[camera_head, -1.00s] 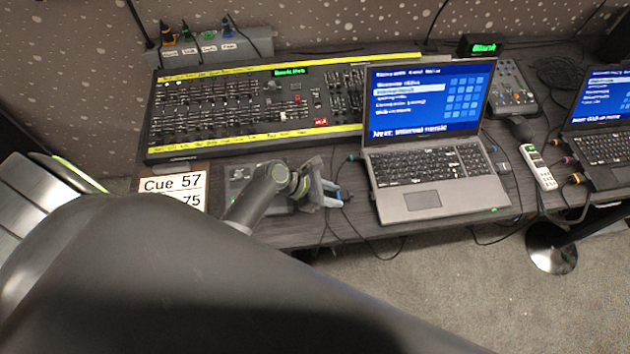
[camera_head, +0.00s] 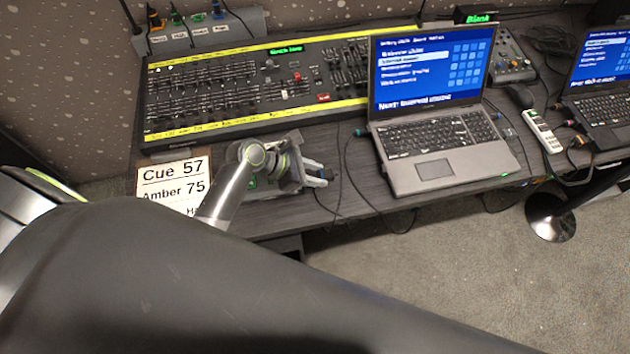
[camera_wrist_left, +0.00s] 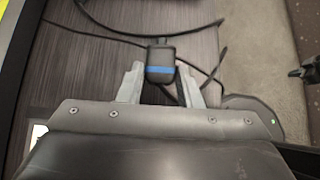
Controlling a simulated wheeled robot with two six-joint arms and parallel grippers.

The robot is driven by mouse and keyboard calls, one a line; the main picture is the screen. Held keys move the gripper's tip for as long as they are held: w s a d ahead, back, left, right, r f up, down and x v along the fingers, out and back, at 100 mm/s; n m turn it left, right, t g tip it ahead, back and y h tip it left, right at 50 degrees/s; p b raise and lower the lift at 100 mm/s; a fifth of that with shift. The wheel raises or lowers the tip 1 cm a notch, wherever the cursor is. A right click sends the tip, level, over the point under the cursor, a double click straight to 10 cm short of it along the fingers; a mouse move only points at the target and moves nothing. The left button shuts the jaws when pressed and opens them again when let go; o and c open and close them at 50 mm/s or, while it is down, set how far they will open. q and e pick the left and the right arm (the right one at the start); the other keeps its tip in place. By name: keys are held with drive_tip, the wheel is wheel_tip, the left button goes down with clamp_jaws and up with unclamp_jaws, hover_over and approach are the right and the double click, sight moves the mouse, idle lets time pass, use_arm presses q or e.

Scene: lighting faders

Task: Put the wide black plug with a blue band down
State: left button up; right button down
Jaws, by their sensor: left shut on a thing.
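The wide black plug with a blue band (camera_wrist_left: 161,65) shows in the left wrist view between my left gripper's two fingertips (camera_wrist_left: 161,72). My left gripper is shut on it. The plug is over the dark wood desk top, and a black cable runs from its far end. I cannot tell whether the plug touches the desk. In the head view my left gripper (camera_head: 318,175) is near the desk's front edge, left of the laptop, and the plug is too small there to make out clearly. My right gripper is not in view.
The open laptop (camera_head: 445,150) stands right of my left gripper. The fader console (camera_head: 260,90) lies behind it, and a white cue card (camera_head: 174,183) lies to the left. Loose black cables (camera_wrist_left: 95,20) cross the desk. A power strip (camera_head: 205,32) stands behind the console.

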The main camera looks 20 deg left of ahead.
use_arm(q)
wheel_tip(320, 180, down, 4)
drive_tip(key=shift+r, duration=0.1)
idle(0.4)
drive_tip(key=shift+f, duration=0.25)
drive_tip(key=o, duration=1.1)
drive_tip(key=shift+f, duration=0.1)
drive_tip(key=shift+r, duration=0.4)
drive_tip(key=v, duration=1.2)
